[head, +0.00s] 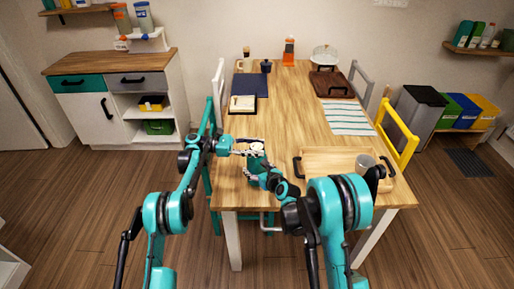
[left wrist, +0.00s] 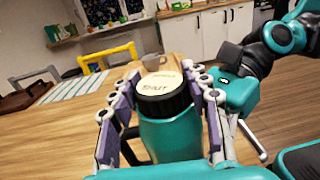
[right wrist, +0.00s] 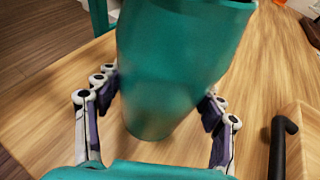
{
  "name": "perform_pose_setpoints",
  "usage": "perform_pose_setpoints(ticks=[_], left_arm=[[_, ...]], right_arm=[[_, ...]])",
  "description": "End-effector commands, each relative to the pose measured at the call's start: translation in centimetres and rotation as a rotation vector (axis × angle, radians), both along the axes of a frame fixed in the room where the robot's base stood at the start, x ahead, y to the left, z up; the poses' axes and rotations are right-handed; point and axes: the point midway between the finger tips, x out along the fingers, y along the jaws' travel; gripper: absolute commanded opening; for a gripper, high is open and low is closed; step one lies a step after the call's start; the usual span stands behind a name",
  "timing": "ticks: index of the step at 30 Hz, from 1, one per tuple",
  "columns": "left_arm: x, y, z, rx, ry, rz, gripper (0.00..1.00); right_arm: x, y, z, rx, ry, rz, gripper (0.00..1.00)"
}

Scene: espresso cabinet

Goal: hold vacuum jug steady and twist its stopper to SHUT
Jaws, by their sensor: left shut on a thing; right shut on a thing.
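The teal vacuum jug (head: 257,162) stands upright near the table's front edge. In the left wrist view its body (left wrist: 170,138) carries a black stopper with a cream top (left wrist: 158,84). The word SHUT shows on the near side of that top; a far word is too small to read. My left gripper (head: 246,149) is shut on the stopper, with fingers on both sides in its wrist view (left wrist: 165,98). My right gripper (head: 250,173) is shut on the jug's body, which fills the middle of the right wrist view (right wrist: 175,75). Its fingers (right wrist: 158,112) flank the lower body.
A wooden tray (head: 320,161) with black handles lies right of the jug, holding a grey cup (head: 364,163). A board with a pale top (head: 243,104) and a striped cloth (head: 346,118) lie farther back. The table's middle is clear.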

Motion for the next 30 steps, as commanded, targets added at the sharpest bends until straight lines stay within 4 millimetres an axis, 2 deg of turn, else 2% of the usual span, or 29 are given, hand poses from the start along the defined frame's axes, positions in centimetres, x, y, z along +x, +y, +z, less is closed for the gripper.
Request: perform_pose_setpoints(ticks=[11, 12, 14, 25, 30], left_arm=[[0.0, 0.2, 0.0, 0.000, 0.000, -0.003, 0.17], [0.0, 0.2, 0.0, 0.000, 0.000, -0.003, 0.51], [0.0, 0.1, 0.0, 0.000, 0.000, -0.003, 0.67], [0.0, 0.3, 0.0, 0.000, 0.000, -0.004, 0.68], [0.2, 1.9, 0.0, 0.000, 0.000, -0.001, 0.68]], right_arm=[[-0.1, 0.0, -0.1, 0.000, 0.002, 0.002, 0.10], [-0.1, 0.0, -0.1, 0.000, 0.002, 0.002, 0.10], [-0.1, 0.0, -0.1, 0.000, 0.002, 0.002, 0.10], [-0.1, 0.0, -0.1, 0.000, 0.002, 0.002, 0.10], [-0.1, 0.0, -0.1, 0.001, 0.003, 0.001, 0.10]])
